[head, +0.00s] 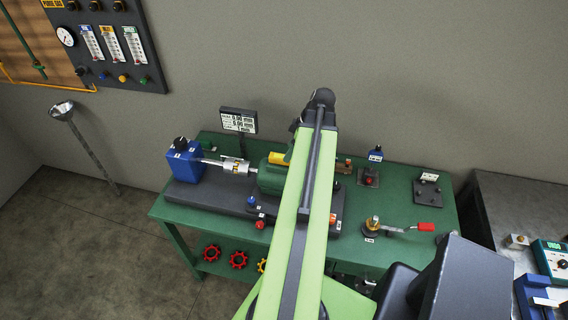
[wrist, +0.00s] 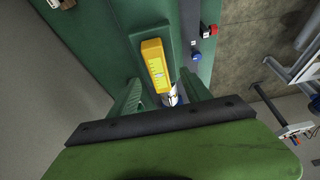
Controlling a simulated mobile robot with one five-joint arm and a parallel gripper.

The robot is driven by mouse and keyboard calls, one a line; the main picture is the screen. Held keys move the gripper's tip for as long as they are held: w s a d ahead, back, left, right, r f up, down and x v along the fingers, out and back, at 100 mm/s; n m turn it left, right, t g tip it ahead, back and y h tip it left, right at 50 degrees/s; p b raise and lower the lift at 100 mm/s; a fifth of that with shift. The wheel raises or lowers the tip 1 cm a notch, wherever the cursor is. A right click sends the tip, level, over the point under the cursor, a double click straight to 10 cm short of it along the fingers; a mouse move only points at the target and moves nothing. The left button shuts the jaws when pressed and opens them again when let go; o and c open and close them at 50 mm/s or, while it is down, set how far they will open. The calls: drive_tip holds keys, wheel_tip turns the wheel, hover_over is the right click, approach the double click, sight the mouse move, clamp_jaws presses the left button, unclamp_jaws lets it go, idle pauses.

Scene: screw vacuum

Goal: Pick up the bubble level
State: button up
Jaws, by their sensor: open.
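The bubble level is a yellow bar with a lighter scale strip and a small vial. In the wrist view the level (wrist: 155,66) lies along the top of a green machine body. In the head view the level (head: 278,158) shows in part at the left edge of my arm, on the green pump housing (head: 270,180). My gripper (wrist: 160,90) is open and empty. Its two green fingers stand apart, one on each side of the level's near end in the picture. I cannot tell the height gap between them. In the head view my arm hides the gripper.
The green bench (head: 390,250) also carries a blue box (head: 183,162), a display (head: 238,121), a red-handled valve (head: 425,227) and small parts. A metal table (head: 500,210) stands at the right. A gauge panel (head: 108,45) hangs on the wall.

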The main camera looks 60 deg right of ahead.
drive_tip(key=b+x, duration=0.2)
drive_tip(key=x, duration=0.1)
drive_tip(key=b+x, duration=0.1)
drive_tip(key=shift+d+f, duration=0.2)
drive_tip(key=shift+f, duration=0.1)
drive_tip(key=shift+r, duration=0.2)
clamp_jaws()
